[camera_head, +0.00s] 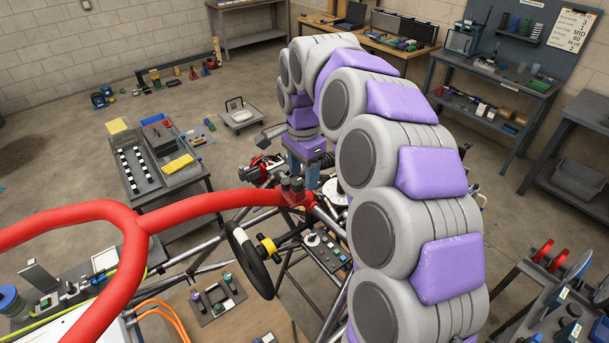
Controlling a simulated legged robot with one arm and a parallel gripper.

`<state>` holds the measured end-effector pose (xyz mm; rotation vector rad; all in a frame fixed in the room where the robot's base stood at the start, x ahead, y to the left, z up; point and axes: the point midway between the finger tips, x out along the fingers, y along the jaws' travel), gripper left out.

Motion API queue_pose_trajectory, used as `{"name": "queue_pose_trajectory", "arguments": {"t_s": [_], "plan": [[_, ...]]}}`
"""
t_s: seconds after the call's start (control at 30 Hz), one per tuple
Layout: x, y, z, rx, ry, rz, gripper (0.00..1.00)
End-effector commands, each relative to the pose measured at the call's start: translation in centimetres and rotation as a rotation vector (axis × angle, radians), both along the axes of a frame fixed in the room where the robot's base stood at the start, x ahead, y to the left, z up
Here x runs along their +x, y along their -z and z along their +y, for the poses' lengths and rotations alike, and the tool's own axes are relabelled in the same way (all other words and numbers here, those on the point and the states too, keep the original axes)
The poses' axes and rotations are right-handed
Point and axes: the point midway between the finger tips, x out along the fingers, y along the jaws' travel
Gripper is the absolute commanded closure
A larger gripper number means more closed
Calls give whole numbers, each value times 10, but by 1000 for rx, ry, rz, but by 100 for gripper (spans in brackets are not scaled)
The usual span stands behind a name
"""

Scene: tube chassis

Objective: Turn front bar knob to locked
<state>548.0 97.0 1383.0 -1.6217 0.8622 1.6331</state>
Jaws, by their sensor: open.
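My arm curves from the lower right up and over, and my gripper (304,172) points down at its far end, above the middle of the tube chassis. Its grey-blue fingers are apart. A red tube (215,206) of the chassis runs from the left to a red clamp with dark red knob-like caps (291,185), just below and in front of the gripper. I cannot tell which part is the front bar knob or read its setting. I see nothing held, but the fingertips are partly hidden behind the caps. A white disc (335,190) sits right of the gripper.
A dark steering wheel (248,260) with a yellow hub stands below the clamp. A tool cart (160,165) is at left, and a low trolley (241,115) stands behind. Workbenches line the back and right.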

Motion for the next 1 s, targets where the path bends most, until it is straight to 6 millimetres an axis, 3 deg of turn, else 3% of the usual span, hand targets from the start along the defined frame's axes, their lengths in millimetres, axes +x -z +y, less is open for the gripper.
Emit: {"name": "queue_pose_trajectory", "arguments": {"t_s": [0.2, 0.5, 1.0], "plan": [[-1, 16, 3, -2, -3, 1, 42], [-1, 17, -12, 10, -2, -1, 42], [-2, 17, 1, 1, -3, 1, 89]]}}
